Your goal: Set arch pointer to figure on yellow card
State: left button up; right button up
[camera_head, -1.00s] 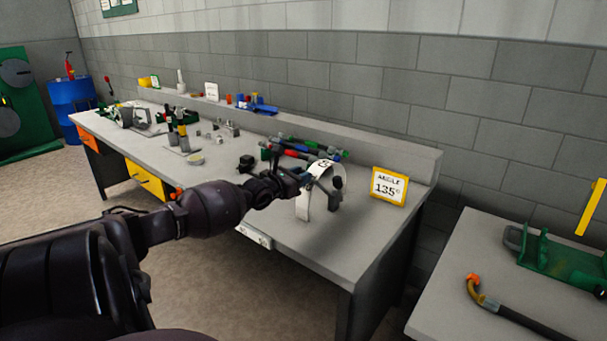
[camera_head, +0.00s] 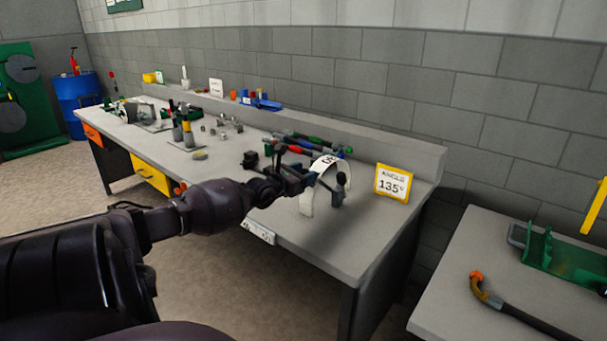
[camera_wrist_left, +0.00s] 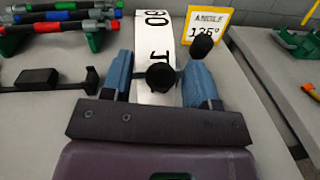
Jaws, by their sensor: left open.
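The yellow-framed card (camera_head: 392,183) stands near the right end of the bench and reads 135°; it also shows in the left wrist view (camera_wrist_left: 208,24). A black round knob (camera_wrist_left: 160,77) shows in front of the band, between the fingers of my left gripper (camera_wrist_left: 160,82). My left gripper is open around it; contact cannot be told. A second dark knob (camera_wrist_left: 202,44) stands to the right. The pointer's reading is hidden.
Red, green and blue handled tools (camera_wrist_left: 62,27) lie behind left of the arch. A dark clamp-like part (camera_wrist_left: 45,80) is left of my gripper. A second table (camera_head: 470,260) with a green fixture stands right, past a gap. The bench front right is clear.

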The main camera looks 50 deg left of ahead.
pick_arm(q)
jog(key=s+d+p, duration=0.1)
jog(key=s+p, duration=0.1)
jog(key=s, duration=0.8)
jog(key=shift+s+d, duration=0.3)
jog(key=shift+s, duration=0.05)
jog(key=shift+r, duration=0.1)
dwell(0.4)
